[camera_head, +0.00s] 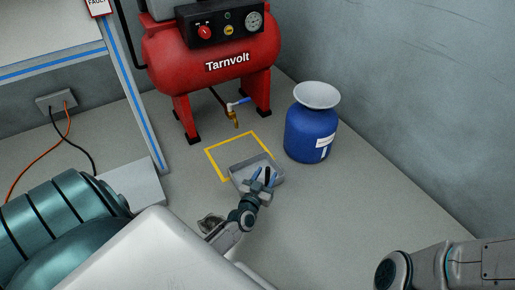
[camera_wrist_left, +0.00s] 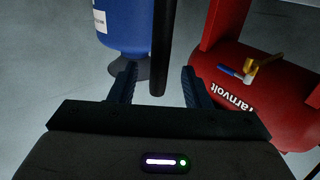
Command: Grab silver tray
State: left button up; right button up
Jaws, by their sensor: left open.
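The silver tray (camera_head: 242,166) is a shallow grey tray on the floor, at the front edge of a yellow floor outline. My left gripper (camera_head: 265,178) is in front of and over the tray in the head view and hides part of it. Its two blue fingers are apart, also in the left wrist view (camera_wrist_left: 159,88). A dark rod (camera_wrist_left: 160,45) shows between them there; I cannot tell what it belongs to. Contact between fingers and tray cannot be made out. The tray cannot be made out in the wrist view. My right gripper is not in view.
A red Tarnvolt compressor (camera_head: 215,62) stands behind the yellow outline (camera_head: 216,165), with a valve (camera_head: 235,113) hanging below. A blue drum (camera_head: 310,135) with a pale funnel-like top (camera_head: 317,95) stands right of the tray. Floor at the right is clear up to the wall.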

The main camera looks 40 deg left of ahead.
pick_arm(q)
jog(key=b+x, duration=0.1)
jog(key=x, duration=0.3)
jog(key=shift+r, duration=0.1)
grip_shut()
